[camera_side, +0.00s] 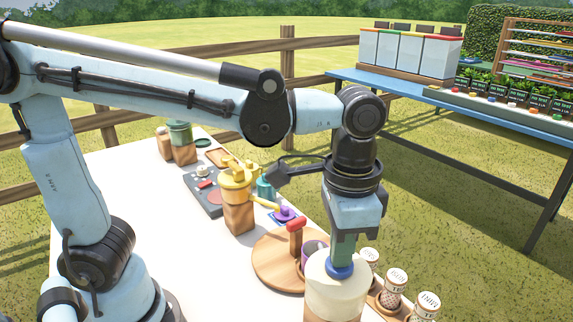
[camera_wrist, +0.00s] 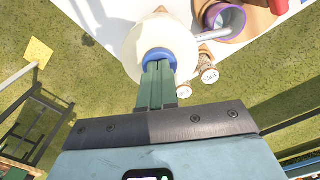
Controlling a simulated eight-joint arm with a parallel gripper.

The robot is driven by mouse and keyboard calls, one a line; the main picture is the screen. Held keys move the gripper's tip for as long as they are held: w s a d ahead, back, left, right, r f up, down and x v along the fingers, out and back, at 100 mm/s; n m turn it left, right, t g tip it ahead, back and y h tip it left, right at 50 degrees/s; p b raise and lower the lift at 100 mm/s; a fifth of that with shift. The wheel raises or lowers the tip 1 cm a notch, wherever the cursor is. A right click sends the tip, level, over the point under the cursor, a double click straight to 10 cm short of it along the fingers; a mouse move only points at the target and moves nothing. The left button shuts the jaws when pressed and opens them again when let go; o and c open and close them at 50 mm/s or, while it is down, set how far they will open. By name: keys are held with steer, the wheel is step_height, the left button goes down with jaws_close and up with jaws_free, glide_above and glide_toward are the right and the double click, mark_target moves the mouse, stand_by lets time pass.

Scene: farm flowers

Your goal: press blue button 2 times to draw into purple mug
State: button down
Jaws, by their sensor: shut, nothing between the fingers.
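The blue button (camera_side: 339,271) sits on top of a round white dispenser (camera_side: 335,293) with a wooden base at the front of the table. My gripper (camera_side: 342,258) is shut and empty, pointing down right over the button. In the wrist view the fingertips (camera_wrist: 157,67) meet the blue button (camera_wrist: 158,53) and appear to touch it; how far it is pressed I cannot tell. The purple mug (camera_side: 308,248) stands behind the dispenser, partly hidden by it and my gripper. In the wrist view the mug (camera_wrist: 236,19) is at the top right, by the end of a grey spout (camera_wrist: 213,34).
Spice jars (camera_side: 394,287) stand close on the right. A yellow device (camera_side: 237,180) and a grey panel (camera_side: 203,190) are farther back. The table's left front is clear.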

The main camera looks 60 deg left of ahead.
steer(key=shift+r, duration=1.3)
steer(key=shift+f, duration=0.15)
stand_by(2.0)
steer(key=shift+f, duration=1.15)
steer(key=shift+r, duration=1.3)
steer(key=shift+r, duration=0.1)
stand_by(1.7)
